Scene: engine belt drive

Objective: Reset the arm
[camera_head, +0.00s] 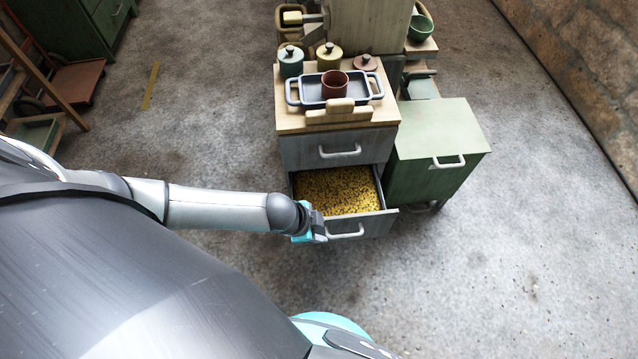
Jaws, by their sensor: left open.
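My left arm reaches in from the left, and its gripper (319,234) is open and empty. It is at the left front corner of an open drawer (362,225), just left of the drawer's pale handle (346,232). I cannot tell whether the gripper touches the drawer. The drawer is pulled out of a grey cabinet (300,152) and has a yellow, dark-speckled bottom or filling. My right gripper is not in view.
A tray (311,90) with a reddish cup (334,83) stands on the cabinet's wooden top, with lidded pots (291,62) behind. A green cabinet (437,170) stands close on the right. The floor in front and to the right is clear.

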